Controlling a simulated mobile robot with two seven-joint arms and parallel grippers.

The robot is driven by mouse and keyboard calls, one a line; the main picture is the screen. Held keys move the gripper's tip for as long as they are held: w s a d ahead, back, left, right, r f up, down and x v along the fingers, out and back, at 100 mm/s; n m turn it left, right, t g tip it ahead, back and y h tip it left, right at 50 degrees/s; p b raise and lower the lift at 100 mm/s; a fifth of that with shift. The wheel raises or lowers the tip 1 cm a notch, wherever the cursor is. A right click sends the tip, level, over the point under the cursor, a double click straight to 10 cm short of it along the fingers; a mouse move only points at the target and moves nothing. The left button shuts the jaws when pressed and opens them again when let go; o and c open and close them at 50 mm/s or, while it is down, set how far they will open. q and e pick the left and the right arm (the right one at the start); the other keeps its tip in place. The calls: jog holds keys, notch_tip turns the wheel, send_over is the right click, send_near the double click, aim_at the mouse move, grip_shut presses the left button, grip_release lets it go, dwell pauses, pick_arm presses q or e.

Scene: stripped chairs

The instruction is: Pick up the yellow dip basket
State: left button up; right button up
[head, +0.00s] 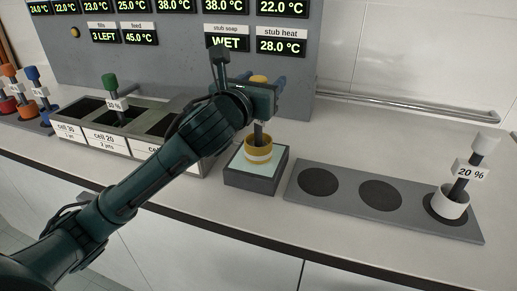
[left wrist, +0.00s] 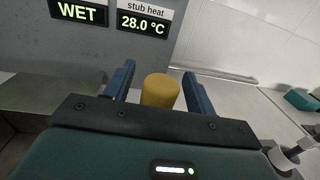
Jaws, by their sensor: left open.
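The yellow dip basket (head: 258,152) stands upright on a grey block with a pale top (head: 254,180). Its dark stem rises to a yellow knob, which shows in the left wrist view (left wrist: 160,91) between the two blue fingers. My left gripper (head: 262,80) is open at the knob, with a finger on each side; in the left wrist view (left wrist: 160,85) gaps show between knob and fingers. The arm and gripper hide part of the stem. My right gripper is not in view.
A grey strip with dark round spots (head: 381,195) lies to the right, holding a white basket (head: 452,203) labelled 20 %. To the left are labelled cells (head: 105,140), one with a green-knobbed basket, and several coloured baskets (head: 30,100). A display panel (head: 180,60) stands behind.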

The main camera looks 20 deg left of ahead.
pick_arm(q)
jog(key=shift+w, duration=0.25)
jog(key=shift+c, duration=0.5)
grip_shut()
